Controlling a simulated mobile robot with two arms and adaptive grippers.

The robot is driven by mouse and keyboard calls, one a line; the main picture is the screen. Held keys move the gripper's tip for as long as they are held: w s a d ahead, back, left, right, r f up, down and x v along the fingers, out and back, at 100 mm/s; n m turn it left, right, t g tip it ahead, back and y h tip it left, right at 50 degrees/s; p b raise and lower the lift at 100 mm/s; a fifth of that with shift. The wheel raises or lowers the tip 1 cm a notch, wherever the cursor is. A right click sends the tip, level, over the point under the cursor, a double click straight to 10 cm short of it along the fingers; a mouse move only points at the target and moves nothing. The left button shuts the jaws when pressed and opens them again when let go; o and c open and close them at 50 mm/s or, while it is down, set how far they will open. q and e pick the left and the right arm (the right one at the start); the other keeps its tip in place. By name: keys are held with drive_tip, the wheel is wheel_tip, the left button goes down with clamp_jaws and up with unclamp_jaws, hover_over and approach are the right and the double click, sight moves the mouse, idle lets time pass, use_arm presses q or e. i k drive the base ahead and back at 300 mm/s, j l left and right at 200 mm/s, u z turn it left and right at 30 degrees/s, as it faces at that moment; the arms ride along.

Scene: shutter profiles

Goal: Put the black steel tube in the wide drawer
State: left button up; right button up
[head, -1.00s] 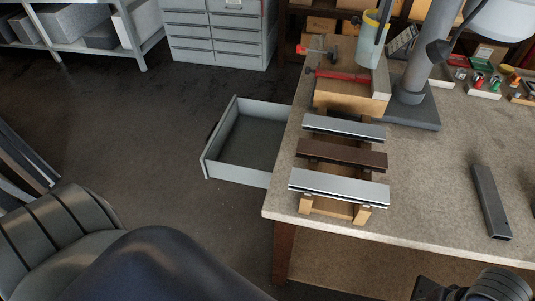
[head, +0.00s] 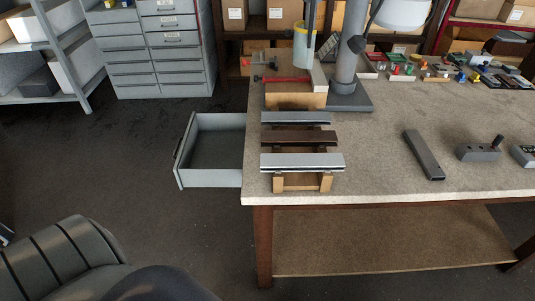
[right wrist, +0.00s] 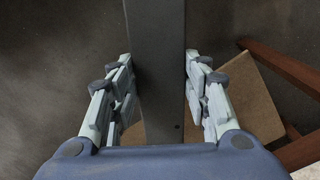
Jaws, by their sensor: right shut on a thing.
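My right gripper (right wrist: 158,58) is shut on a long dark tube (right wrist: 157,100) in the right wrist view; a small hole shows on its face, and both ends are out of clear sight. Floor shows behind it. An open grey drawer (head: 209,178) juts out past the left edge of the bench in the head view, and looks empty. Another dark grey square tube (head: 424,155) lies on the bench top; I cannot tell by colour alone which tube is the black steel one. Neither of my grippers shows in the head view.
The bench (head: 370,180) carries two silver profiles (head: 302,162) and a brown one (head: 299,139) on a wooden rack (head: 302,183). A grey block (head: 478,152) is at right. A lower shelf (head: 380,240) is under the bench. Floor left of the drawer is clear.

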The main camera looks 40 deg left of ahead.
sight(232, 155)
drive_tip(key=j+z, duration=0.35)
drive_tip(key=j, duration=0.35)
drive_tip(key=k+j+z, duration=0.1)
drive_tip(key=j+z, duration=0.2)
drive_tip(key=j, duration=0.35)
drive_tip(key=k+j, duration=0.1)
drive_tip(key=j, duration=0.5)
drive_tip(key=k+j, duration=0.1)
drive_tip(key=j, duration=0.5)
drive_tip(key=k+j, duration=0.1)
drive_tip(key=j, duration=0.5)
drive_tip(key=k+j, duration=0.1)
drive_tip(key=j, duration=0.5)
drive_tip(key=k+j, duration=0.1)
drive_tip(key=j, duration=0.45)
drive_tip(key=k+j, duration=0.1)
drive_tip(key=j, duration=0.5)
drive_tip(key=i, duration=0.5)
